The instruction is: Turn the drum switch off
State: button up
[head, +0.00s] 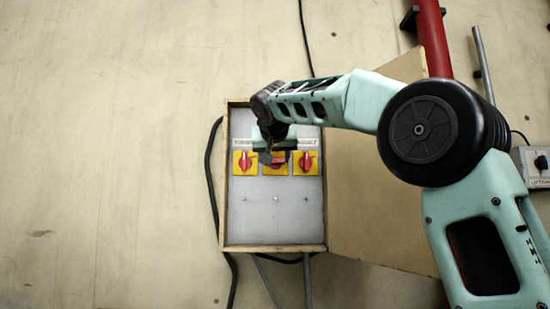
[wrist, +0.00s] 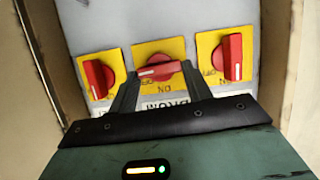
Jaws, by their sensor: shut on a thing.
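A grey control panel (head: 275,220) in a wooden box holds three red rotary knobs on yellow plates. The middle red knob (head: 279,159) lies nearly crosswise, unlike its two neighbours; it also shows in the wrist view (wrist: 158,70). The upside-down label below it in the wrist view reads DRUM (wrist: 166,103), partly hidden by my gripper. My gripper (head: 270,158) is at this middle knob, shut on it; in the wrist view its two dark fingers (wrist: 160,80) reach toward the knob from both sides. The finger contact is partly hidden in the head view.
A left knob (head: 245,162) and a right knob (head: 306,162) stand upright close beside the middle one. The box's wooden rim (head: 227,210) surrounds the panel, and an open door (head: 375,225) is at right. Black cables (head: 210,170) run outside. A small grey switch box (head: 535,166) is far right.

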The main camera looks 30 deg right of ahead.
jog(key=shift+d+f+b, duration=0.1)
jog(key=shift+b, duration=0.2)
jog(key=shift+m, duration=0.3)
jog(key=o, duration=1)
jog(key=b+v, duration=0.4)
jog(key=v, duration=1.3)
jog(key=shift+s, duration=0.3)
